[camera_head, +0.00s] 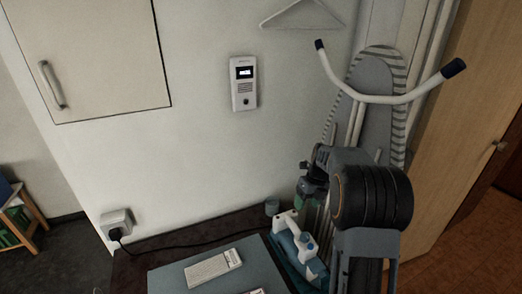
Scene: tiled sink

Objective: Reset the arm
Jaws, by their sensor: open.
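My arm rises at the lower right of the head view, with a thick dark ribbed joint and a grey link below it. My gripper (313,175) seems to be the small dark part at the left side of the arm. Its jaws are open, but the fingers are small, dark and partly hidden by the arm. I see nothing held. A greenish object just below it is partly hidden, so I cannot tell whether they touch.
An ironing board (376,75) stands behind my arm. A wooden door (455,110) is at right. A wall panel (244,83) hangs above.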

